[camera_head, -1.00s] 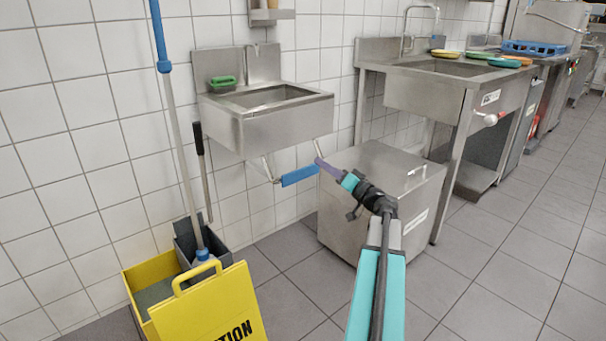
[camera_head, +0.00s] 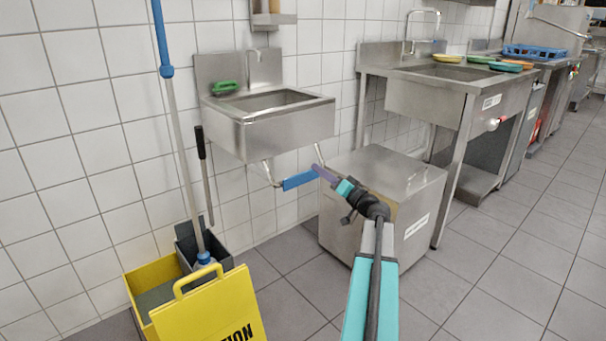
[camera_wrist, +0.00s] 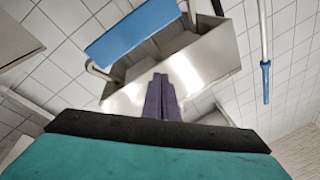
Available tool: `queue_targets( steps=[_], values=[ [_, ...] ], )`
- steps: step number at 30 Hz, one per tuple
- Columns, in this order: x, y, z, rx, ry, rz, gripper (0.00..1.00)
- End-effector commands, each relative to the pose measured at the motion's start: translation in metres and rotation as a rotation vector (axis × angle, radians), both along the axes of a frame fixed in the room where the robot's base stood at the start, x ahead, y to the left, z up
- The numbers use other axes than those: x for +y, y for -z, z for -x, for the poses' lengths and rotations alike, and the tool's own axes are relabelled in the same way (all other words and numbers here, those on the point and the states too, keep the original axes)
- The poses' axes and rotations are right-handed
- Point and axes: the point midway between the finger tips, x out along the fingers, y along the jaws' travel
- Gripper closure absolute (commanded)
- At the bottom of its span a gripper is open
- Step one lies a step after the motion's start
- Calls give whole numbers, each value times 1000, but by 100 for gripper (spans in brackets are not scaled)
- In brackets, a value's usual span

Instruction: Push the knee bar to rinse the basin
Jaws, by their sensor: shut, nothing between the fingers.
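The steel wall basin (camera_head: 285,129) hangs on the tiled wall, with a thin tap (camera_head: 258,66) above it. The blue knee bar (camera_head: 299,181) hangs on bent metal rods below the basin's front. My gripper (camera_head: 318,170) is shut and empty, its purple fingers at the bar's right end. They overlap the bar's edge in the head view; I cannot tell whether they touch. In the wrist view the shut fingers (camera_wrist: 161,97) point toward the basin (camera_wrist: 205,65), and the blue bar (camera_wrist: 130,30) lies above and left of them. I see no water running.
A steel box (camera_head: 395,176) stands right of the bar, beneath my arm. A yellow caution sign (camera_head: 210,308) and a yellow mop bucket (camera_head: 140,290) with a mop (camera_head: 180,140) stand at left. A steel sink table (camera_head: 468,125) is beyond the box. Floor is clear at right.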

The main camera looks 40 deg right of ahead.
Motion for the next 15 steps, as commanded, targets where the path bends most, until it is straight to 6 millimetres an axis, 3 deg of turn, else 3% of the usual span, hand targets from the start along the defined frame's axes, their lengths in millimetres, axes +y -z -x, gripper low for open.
queue_targets(
  steps=[15],
  values=[
    [-4, 27, -37, 0, 0, 1, 100]
  ],
)
